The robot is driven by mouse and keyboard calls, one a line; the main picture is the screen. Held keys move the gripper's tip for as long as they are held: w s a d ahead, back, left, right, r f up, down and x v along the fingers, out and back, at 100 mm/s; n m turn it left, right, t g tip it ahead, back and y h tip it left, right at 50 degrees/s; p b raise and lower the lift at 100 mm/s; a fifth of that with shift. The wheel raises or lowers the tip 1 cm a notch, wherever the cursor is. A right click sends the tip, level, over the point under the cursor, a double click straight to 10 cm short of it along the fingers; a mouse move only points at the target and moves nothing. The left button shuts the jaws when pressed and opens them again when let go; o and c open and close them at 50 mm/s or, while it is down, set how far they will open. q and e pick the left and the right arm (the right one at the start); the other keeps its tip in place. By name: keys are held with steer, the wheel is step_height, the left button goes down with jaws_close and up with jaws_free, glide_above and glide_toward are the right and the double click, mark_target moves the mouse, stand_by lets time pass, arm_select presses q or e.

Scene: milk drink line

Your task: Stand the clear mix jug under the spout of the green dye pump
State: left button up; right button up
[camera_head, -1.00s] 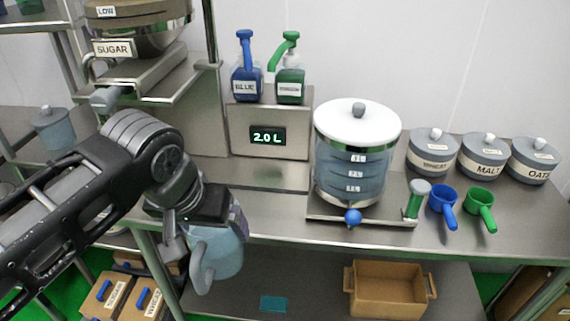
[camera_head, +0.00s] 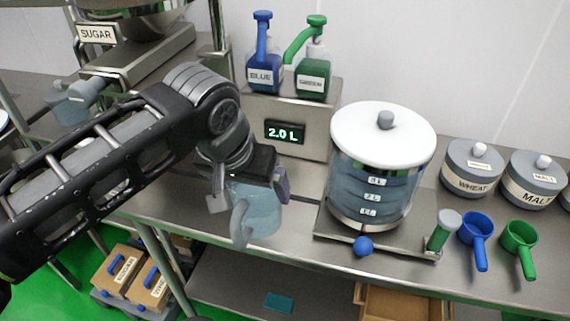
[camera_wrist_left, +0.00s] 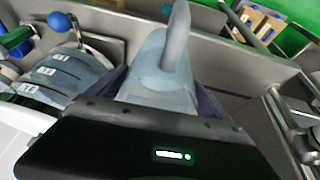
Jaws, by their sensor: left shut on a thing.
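The clear mix jug (camera_head: 262,212) is a pale blue see-through jug with a grey handle. My left gripper (camera_head: 250,178) is shut on it and holds it over the front part of the steel table. The jug also shows in the left wrist view (camera_wrist_left: 160,85), between the fingers. The green dye pump (camera_head: 314,76) stands on top of the steel stand with the 2.0 L display, beside the blue pump (camera_head: 264,74). Its green spout (camera_head: 298,48) points left and towards me. The jug is lower than the spout and in front of the stand. My right gripper is not in view.
A lidded clear tank (camera_head: 372,180) with a blue-knobbed tap stands right of the jug. Blue (camera_head: 474,232) and green (camera_head: 518,240) scoops and grey canisters (camera_head: 472,168) are further right. The sugar hopper (camera_head: 125,40) is at the back left. My arm hides part of the table.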

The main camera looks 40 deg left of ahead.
arm_select(q)
steer(key=w+a+f+p, duration=0.1)
steer(key=w+a+p, duration=0.1)
steer(key=w, duration=0.7)
steer(key=w+a+f+p, duration=0.1)
steer(key=w+a, duration=0.3)
steer(key=w, duration=0.4)
steer(key=shift+w+f+p, duration=0.35)
steer(key=shift+f+p, duration=0.05)
steer(key=shift+f, duration=0.1)
step_height(320, 180, down, 4)
steer(key=shift+w+a+r, duration=0.1)
steer(key=shift+w+a, duration=0.05)
